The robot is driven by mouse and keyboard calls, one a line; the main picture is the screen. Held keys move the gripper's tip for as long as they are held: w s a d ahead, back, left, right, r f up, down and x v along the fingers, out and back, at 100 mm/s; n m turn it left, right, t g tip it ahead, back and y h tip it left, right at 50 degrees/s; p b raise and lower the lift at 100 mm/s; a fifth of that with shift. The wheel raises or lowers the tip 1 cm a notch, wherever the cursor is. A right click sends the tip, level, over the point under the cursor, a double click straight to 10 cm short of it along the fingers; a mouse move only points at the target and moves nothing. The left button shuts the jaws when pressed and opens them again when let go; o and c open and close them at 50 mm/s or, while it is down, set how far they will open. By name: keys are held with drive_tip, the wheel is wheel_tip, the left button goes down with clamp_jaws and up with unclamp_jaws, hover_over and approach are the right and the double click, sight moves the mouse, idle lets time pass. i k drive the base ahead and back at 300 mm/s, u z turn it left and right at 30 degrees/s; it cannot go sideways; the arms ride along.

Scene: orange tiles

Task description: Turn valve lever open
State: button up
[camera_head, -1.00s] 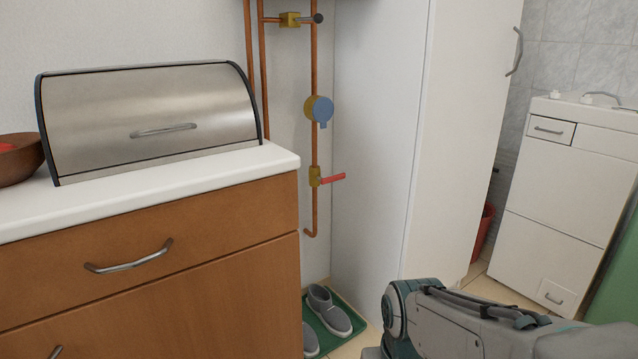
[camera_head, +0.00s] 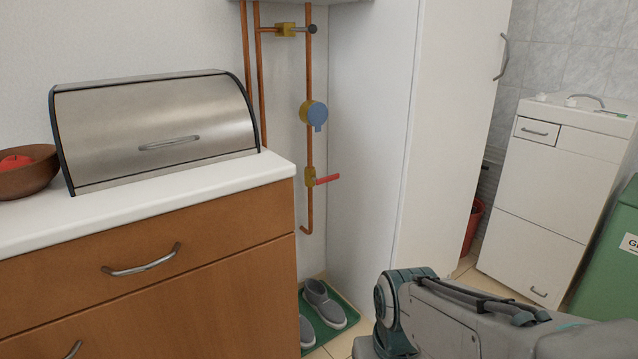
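The valve with a red lever (camera_head: 327,180) sits low on the right copper pipe, in the corner between the wall and a tall white cabinet. Its brass body (camera_head: 310,177) is on the pipe, and the lever sticks out to the right, across the pipe's line. A second brass valve (camera_head: 286,30) with a dark-ended handle is near the top of the pipes. A blue and brass round meter (camera_head: 313,113) lies between them. Part of my arm shows at the lower right; my gripper is out of view.
A wooden counter with drawers (camera_head: 150,262) stands at left, bearing a metal bread box (camera_head: 155,115) and a bowl (camera_head: 28,178). Grey shoes (camera_head: 322,303) lie on a green mat below the valve. The tall white cabinet (camera_head: 365,150) borders the pipes' right side.

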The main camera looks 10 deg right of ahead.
sight(326, 178)
drive_tip(key=z, duration=0.2)
drive_tip(key=k, duration=0.2)
drive_tip(key=u, duration=0.35)
drive_tip(key=i, duration=1.15)
drive_tip(key=z, duration=0.65)
